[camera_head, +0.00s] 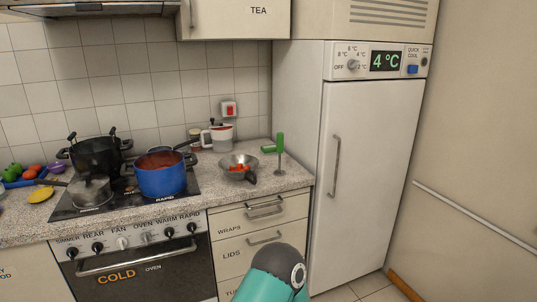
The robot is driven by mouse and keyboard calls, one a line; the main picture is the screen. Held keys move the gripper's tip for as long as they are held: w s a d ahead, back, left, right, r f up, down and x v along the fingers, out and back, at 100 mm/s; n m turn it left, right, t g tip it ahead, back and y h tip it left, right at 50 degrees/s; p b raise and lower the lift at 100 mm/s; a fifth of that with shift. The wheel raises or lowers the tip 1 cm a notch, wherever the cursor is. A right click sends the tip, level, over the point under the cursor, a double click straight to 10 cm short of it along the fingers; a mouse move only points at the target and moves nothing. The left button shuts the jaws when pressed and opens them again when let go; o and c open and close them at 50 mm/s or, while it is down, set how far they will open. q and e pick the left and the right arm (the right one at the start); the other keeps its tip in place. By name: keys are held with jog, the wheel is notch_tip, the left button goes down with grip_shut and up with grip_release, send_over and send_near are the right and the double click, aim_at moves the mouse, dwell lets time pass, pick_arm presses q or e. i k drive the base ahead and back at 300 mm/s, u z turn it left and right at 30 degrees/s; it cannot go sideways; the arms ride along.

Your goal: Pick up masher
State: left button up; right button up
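A tool with a green T-shaped handle (277,145), which looks like the masher, stands upright near the right end of the speckled counter, close to the fridge. A thin metal shaft runs down from the handle to the counter; its lower end is small and hard to make out. A teal and dark arm link of mine shows at the bottom centre, in front of the drawers and well below the counter top. Neither gripper is in view, and nothing is seen touching the masher.
Left of the masher is a metal bowl (239,165) with red pieces. A blue pot (161,175), a black pot (97,156) and a grey lidded pan (90,190) stand on the hob. A white fridge (365,180) bounds the counter on the right.

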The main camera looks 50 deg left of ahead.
aim_at(280, 136)
jog(key=u, duration=0.5)
jog(key=i, duration=1.55)
jog(key=u, duration=0.8)
jog(key=i, duration=0.5)
jog(key=u, duration=0.1)
jog(key=k, duration=0.9)
jog(key=u, duration=0.2)
jog(key=i, duration=0.9)
jog(key=z, duration=0.1)
